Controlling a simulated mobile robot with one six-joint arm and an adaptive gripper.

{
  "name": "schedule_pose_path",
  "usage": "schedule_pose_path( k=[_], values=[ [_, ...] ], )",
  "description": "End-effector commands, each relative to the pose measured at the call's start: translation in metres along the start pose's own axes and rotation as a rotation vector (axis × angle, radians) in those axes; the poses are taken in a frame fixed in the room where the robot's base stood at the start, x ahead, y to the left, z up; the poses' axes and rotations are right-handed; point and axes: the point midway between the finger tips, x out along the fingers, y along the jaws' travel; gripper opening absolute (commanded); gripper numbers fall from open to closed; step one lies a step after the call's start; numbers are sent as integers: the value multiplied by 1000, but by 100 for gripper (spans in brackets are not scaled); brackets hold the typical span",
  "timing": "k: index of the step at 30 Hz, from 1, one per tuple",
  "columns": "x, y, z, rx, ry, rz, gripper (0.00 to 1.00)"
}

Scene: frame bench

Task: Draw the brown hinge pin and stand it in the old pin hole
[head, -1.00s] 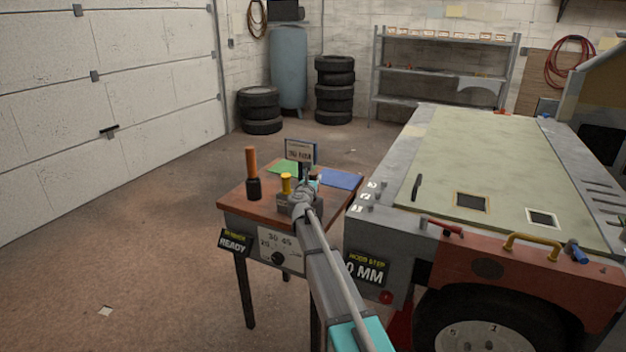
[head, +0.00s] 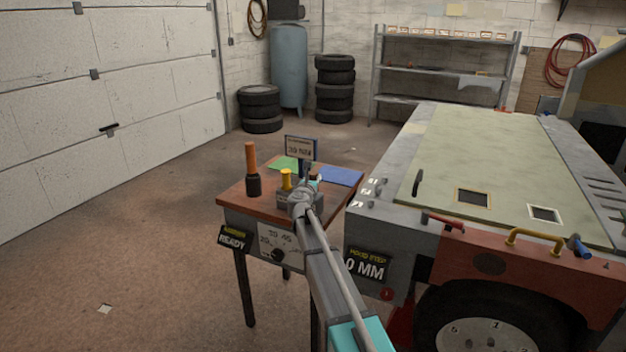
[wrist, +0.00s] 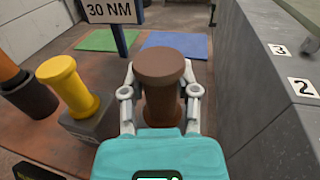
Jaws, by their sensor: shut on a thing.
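The brown hinge pin (wrist: 160,68) stands upright between the fingers of my gripper (wrist: 160,92) in the wrist view, its wide round head above the fingertips. My gripper is shut on it. Its lower end is hidden, so I cannot tell whether it still sits in a hole. In the head view my gripper (head: 302,194) is over the small wooden table (head: 238,197), and my own arm hides the brown pin. I cannot make out the old pin hole in either view.
A yellow pin (wrist: 68,85) stands in a grey block to the left. An orange-handled tool (head: 251,165) stands farther left. A "30 NM" sign (wrist: 110,10), green mat (wrist: 108,40) and blue mat (wrist: 175,42) are behind. The grey vehicle side (wrist: 262,85) rises close on the right.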

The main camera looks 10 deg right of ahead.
Motion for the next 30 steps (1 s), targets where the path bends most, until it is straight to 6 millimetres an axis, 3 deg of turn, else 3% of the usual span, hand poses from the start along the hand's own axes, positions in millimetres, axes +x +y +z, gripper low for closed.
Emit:
schedule_pose_path(
  k=[28, 29, 30],
  values=[
    [0, 0, -17, 0, 0, 0, 0],
    [0, 0, -17, 0, 0, 0, 42],
    [0, 0, -16, 0, 0, 0, 49]
  ],
)
